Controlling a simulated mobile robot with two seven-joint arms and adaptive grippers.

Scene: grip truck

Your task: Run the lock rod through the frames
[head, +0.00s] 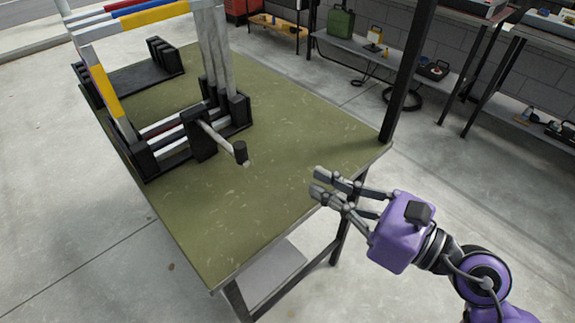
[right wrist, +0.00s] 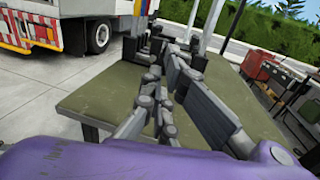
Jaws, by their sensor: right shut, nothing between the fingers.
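The lock rod (head: 218,138) is a pale bar with a black knob at its near end. It sticks out from the black holders toward the table's middle; how far it runs through the frames is hidden. The frames (head: 155,15) are upright bars in white, yellow, red and blue, standing in black holders (head: 201,138) at the table's left side. My right gripper (head: 318,182) is shut and empty over the table's right edge, well to the right of the knob and apart from it. Its fingers (right wrist: 160,85) also show in the right wrist view. My left gripper is out of view.
Shelves with a green can (head: 341,22) stand behind. A truck (right wrist: 65,25) shows in the right wrist view.

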